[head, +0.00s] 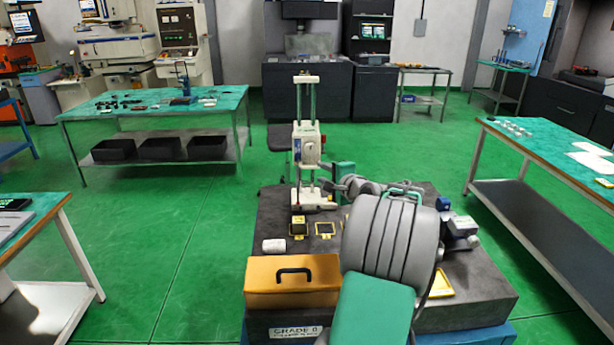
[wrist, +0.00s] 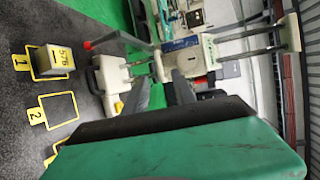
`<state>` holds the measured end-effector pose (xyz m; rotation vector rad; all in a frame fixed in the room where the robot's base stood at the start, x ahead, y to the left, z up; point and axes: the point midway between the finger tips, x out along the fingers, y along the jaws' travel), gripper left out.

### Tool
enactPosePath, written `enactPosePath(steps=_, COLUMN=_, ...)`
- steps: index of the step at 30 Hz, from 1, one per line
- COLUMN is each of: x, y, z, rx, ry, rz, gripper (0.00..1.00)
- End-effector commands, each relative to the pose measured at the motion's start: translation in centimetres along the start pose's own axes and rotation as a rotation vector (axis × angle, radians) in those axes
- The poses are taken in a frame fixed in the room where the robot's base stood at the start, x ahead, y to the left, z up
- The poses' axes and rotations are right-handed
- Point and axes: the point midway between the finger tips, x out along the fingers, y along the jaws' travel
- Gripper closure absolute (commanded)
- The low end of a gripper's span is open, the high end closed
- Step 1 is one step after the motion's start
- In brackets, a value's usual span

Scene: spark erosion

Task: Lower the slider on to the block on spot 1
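The height gauge stands upright on the dark stone plate, its white slider (head: 308,145) partway up two posts, well above the base (head: 313,201). The slider also shows in the wrist view (wrist: 194,54), where the gauge lies sideways. A small metal block (head: 298,225) sits inside the yellow frame of spot 1; the wrist view shows it marked 576 (wrist: 54,62). The slider is clear above the block's height. My gripper (wrist: 158,88) has its two dark fingers apart near the posts at the slider's lower side. I cannot tell whether they touch it.
Spot 2 (head: 325,229) is an empty yellow frame beside spot 1. A yellow case (head: 292,282) with a black handle and a white roll (head: 274,246) lie at the plate's front left. A dark blue-and-grey device (head: 458,228) stands at the right.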

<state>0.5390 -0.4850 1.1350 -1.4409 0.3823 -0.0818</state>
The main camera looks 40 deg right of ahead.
Motion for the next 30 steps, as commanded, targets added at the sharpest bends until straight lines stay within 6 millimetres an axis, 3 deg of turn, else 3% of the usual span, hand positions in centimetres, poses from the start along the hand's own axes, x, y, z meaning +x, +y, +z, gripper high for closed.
enactPosePath(steps=5, x=1.0, y=0.2, z=-0.5, rx=0.000, ry=0.006, rz=0.000, gripper=0.68)
enactPosePath(steps=16, x=7.1, y=0.2, z=-0.6, rx=0.001, ry=0.008, rz=0.001, gripper=0.68)
enactPosePath(steps=25, x=7.7, y=0.3, z=-0.4, rx=-0.001, ry=0.006, rz=0.000, gripper=0.68)
enactPosePath(steps=30, x=7.7, y=0.3, z=-0.4, rx=-0.001, ry=0.005, rz=0.000, gripper=0.82)
